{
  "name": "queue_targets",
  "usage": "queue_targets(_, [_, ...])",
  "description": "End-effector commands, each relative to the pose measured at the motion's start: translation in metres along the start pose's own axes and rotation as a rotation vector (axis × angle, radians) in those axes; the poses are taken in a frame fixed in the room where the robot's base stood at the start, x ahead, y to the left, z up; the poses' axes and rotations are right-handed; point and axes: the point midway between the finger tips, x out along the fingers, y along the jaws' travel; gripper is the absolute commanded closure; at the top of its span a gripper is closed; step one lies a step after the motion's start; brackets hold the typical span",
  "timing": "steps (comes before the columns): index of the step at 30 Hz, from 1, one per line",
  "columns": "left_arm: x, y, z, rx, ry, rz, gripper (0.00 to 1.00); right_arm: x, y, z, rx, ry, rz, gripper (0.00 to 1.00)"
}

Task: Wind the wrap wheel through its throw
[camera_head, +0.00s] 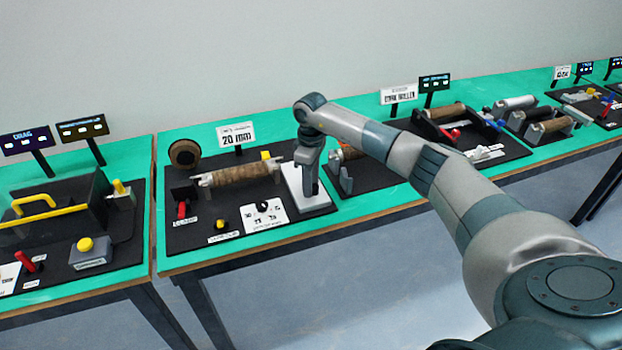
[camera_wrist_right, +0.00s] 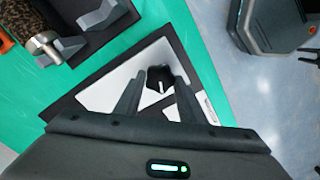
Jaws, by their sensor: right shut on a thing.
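The wrap wheel, which I take to be the dark knob (camera_wrist_right: 159,76) with a white mark, sits on a white plate (camera_wrist_right: 105,92) in the right wrist view. My right gripper (camera_wrist_right: 157,92) is shut on it, with one finger on each side. In the head view, my right gripper (camera_head: 309,192) points down over the white plate (camera_head: 294,180) at the right end of the "20 mm" station. It hides the knob there. My left gripper is not in view.
A brown roller (camera_head: 243,174) lies left of the white plate, with a dial panel (camera_head: 267,216) and a red lever (camera_head: 182,209) nearby. Another station with a brown roller (camera_head: 446,111) stands to the right. A station with a yellow handle (camera_head: 35,203) stands on the left table.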

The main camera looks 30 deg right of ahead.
Motion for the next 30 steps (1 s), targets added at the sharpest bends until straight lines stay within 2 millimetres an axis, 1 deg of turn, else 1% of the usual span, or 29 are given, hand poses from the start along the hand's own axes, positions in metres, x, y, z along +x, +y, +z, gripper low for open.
queue_targets(1, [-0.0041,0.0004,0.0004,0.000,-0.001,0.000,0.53,-0.0035,0.0013,-0.0005,0.031,0.003,0.003,0.86])
queue_targets(9, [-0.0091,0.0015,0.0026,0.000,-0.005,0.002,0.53,-0.0026,0.0017,-0.0007,0.142,0.004,0.003,0.86])
queue_targets(24, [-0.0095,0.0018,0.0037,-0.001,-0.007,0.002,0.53,-0.0021,0.0019,-0.0008,0.164,0.005,0.003,0.86])
queue_targets(25, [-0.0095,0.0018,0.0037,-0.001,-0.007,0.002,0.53,-0.0021,0.0018,-0.0008,0.164,0.005,0.003,0.56])
queue_targets(26, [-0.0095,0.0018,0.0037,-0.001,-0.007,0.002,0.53,-0.0020,0.0018,-0.0007,0.164,0.004,0.003,0.49])
queue_targets(27, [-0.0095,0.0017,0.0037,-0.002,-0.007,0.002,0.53,-0.0018,0.0016,-0.0006,0.164,0.004,0.003,0.45])
queue_targets(30, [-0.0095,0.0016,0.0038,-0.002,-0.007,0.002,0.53,-0.0013,0.0012,-0.0004,0.163,0.003,0.002,0.45])
